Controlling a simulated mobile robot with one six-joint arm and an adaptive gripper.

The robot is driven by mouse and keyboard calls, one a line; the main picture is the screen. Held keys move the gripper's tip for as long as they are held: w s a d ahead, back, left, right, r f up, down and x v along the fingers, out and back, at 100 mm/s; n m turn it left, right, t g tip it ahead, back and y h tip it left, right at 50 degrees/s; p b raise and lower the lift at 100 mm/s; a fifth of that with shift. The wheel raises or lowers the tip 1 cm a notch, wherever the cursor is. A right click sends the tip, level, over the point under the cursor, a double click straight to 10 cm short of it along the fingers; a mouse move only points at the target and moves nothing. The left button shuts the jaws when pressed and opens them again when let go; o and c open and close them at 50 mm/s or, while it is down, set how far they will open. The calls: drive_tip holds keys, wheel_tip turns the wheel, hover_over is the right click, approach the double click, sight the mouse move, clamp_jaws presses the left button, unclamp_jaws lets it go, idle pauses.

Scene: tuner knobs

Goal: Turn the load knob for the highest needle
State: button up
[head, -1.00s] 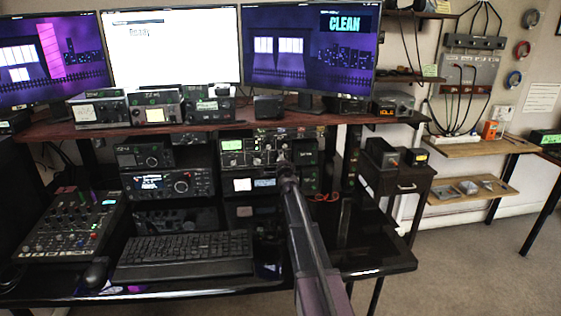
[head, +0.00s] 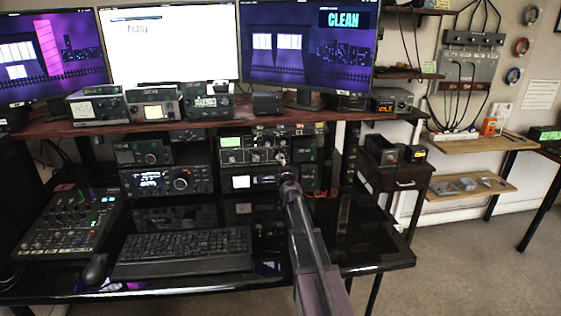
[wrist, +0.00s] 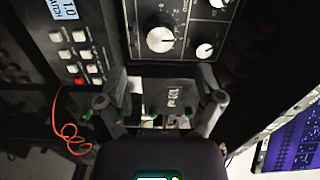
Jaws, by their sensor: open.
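In the head view, a grey unit with knobs (head: 265,151) sits in the rack under the shelf. It has a small greenish meter or display (head: 231,142); its needle is too small to read. My gripper (head: 286,170) is just in front of and below this unit. In the wrist view, a large round knob with a pale face (wrist: 160,40) is on a dark panel, with a smaller knob (wrist: 204,51) to its right. My gripper (wrist: 161,82) is open and empty, its fingers apart from the large knob. I cannot tell which knob is the load knob.
A keypad unit (wrist: 80,50) and an orange cable (wrist: 68,128) are left of the gripper in the wrist view. Below the rack, a keyboard (head: 185,253) and a mixer (head: 70,225) lie on the desk. The shelf (head: 150,127) runs above.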

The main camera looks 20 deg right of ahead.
drive_tip(key=shift+v, duration=2.5)
